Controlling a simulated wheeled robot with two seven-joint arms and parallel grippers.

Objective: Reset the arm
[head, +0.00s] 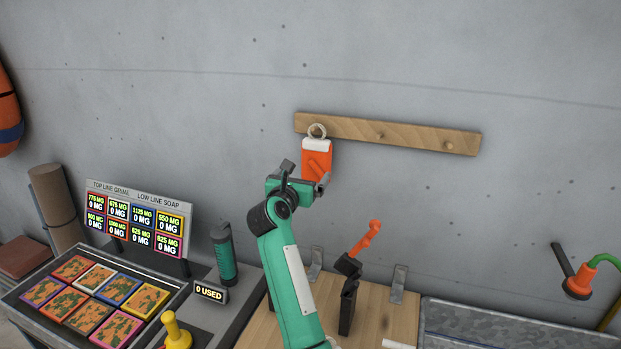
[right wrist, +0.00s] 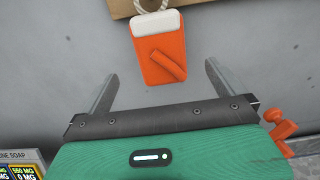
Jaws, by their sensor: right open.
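My right arm, green with dark joints, rises from the bottom of the head view. Its right gripper (head: 306,173) is raised in front of the wall, open and empty. An orange tag-like item with a white top (head: 317,157) hangs by a rope loop from the wooden peg rail. In the right wrist view the two grey fingers of the gripper (right wrist: 161,72) are spread wide, and the orange item (right wrist: 156,50) shows beyond and between them, apart from both fingers. My left gripper is not in view.
The wooden peg rail (head: 420,136) is on the grey wall, with bare pegs at its right. An orange jointed piece on a black stand (head: 347,308) is on the wooden bench. A tray of coloured sponges, a price sign (head: 139,187) and a green cylinder (head: 223,253) stand left. A metal basin (head: 480,338) lies right.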

